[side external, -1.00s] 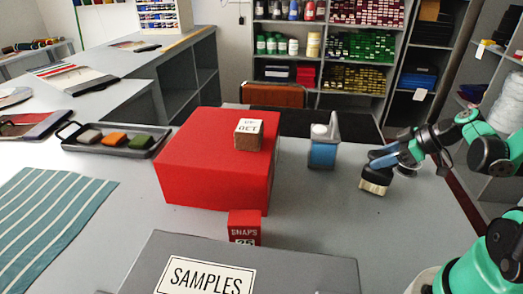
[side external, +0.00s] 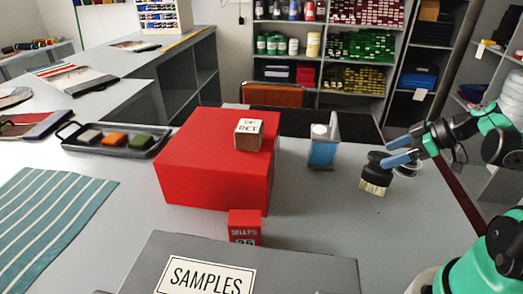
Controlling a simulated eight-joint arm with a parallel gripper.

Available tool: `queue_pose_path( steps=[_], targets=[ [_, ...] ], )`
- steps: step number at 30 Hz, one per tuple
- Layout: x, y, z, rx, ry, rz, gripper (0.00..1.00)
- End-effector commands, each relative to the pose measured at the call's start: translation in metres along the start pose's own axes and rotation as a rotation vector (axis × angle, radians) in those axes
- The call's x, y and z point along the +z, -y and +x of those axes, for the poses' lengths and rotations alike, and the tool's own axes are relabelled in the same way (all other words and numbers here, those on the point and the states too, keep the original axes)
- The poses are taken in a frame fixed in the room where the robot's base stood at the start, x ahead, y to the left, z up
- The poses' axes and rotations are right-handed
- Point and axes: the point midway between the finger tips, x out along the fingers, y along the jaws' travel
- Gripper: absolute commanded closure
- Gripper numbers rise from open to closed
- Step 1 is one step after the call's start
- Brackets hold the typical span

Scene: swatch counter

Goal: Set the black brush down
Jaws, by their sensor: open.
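The black brush (side external: 377,166) stands upright on the grey counter, right of the blue dispenser, with its pale bristles down and its black body on top. My gripper (side external: 391,161) is at the right, just beside the brush's upper part. Its blue fingers are open. They are small in this view, and I cannot tell whether a finger still touches the brush.
A blue dispenser (side external: 322,152) stands left of the brush. A large red box (side external: 215,180) with a small wooden block (side external: 248,135) on it is farther left. A small red snaps box (side external: 244,226) and a grey samples box (side external: 300,270) are in front. Counter right of the boxes is clear.

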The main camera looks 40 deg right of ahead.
Motion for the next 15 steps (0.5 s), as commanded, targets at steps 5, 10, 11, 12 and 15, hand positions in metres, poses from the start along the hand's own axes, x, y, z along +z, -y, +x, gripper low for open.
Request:
queue_pose_path(
  steps=[5,10,11,12,15],
  targets=[
    [0.000,0.000,-0.028,0.002,0.000,0.003,0.22],
    [0.000,0.000,-0.044,0.001,0.000,0.002,0.22],
    [0.000,0.000,-0.046,0.001,0.000,0.002,0.22],
    [-0.001,0.001,-0.047,-0.002,0.004,0.004,0.22],
    [-0.008,0.008,-0.041,-0.015,0.043,0.032,0.22]
  ],
)
